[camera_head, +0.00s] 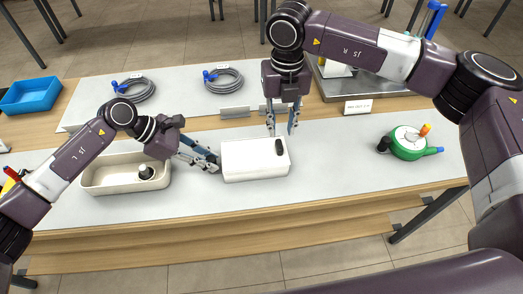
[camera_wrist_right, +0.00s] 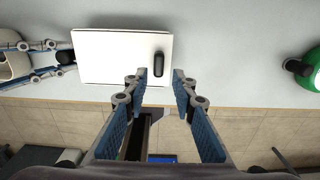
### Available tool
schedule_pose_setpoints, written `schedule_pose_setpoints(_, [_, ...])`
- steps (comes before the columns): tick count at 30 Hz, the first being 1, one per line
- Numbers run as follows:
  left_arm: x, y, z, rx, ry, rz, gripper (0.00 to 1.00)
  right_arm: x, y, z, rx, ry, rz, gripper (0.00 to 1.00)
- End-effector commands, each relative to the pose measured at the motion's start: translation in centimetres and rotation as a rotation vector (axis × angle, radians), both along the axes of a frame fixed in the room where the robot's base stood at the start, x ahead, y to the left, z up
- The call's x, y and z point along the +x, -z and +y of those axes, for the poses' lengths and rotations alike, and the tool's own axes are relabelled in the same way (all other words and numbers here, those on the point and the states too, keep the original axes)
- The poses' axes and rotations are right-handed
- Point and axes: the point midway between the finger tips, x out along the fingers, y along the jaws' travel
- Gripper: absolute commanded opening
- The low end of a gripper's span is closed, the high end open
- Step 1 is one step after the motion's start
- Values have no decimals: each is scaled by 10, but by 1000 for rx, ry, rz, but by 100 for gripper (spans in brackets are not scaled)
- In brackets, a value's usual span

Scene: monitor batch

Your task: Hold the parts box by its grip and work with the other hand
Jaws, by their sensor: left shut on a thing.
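The parts box (camera_head: 240,163) is white and closed on top, with a black knob (camera_head: 279,147) near its right end. It stands on the grey mat near the table's front edge. In the right wrist view the box (camera_wrist_right: 110,55) shows a dark grip (camera_wrist_right: 66,57) on its left side. My left gripper (camera_head: 213,163) is at that side, shut on the grip; its fingers partly hide it. My right gripper (camera_head: 281,130) is open and empty, pointing down over the right end of the box. In the right wrist view its fingertips (camera_wrist_right: 161,80) stand apart, close to the knob.
A cream open bin (camera_head: 95,185) with a black-and-white part (camera_head: 146,172) stands left, under my left arm. A green round device (camera_head: 408,152) stands right. Cable coils (camera_head: 134,89), a blue tray (camera_head: 30,95) and a placard (camera_head: 358,107) lie behind. The mat between box and green device is clear.

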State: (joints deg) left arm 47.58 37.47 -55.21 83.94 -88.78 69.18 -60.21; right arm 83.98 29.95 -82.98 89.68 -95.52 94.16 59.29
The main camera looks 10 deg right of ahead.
Motion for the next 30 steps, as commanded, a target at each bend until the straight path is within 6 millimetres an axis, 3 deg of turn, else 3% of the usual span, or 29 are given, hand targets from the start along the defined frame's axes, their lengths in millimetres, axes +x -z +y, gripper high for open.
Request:
schedule_pose_setpoints(15, [0,1,0,1,1,1,0,-1,58,1,4,-1,4,25])
schedule_pose_setpoints(27, [0,1,0,1,1,1,0,0,63,1,5,-1,2,25])
schedule_pose_setpoints(30, [0,1,0,1,1,1,0,0,63,1,5,-1,2,14])
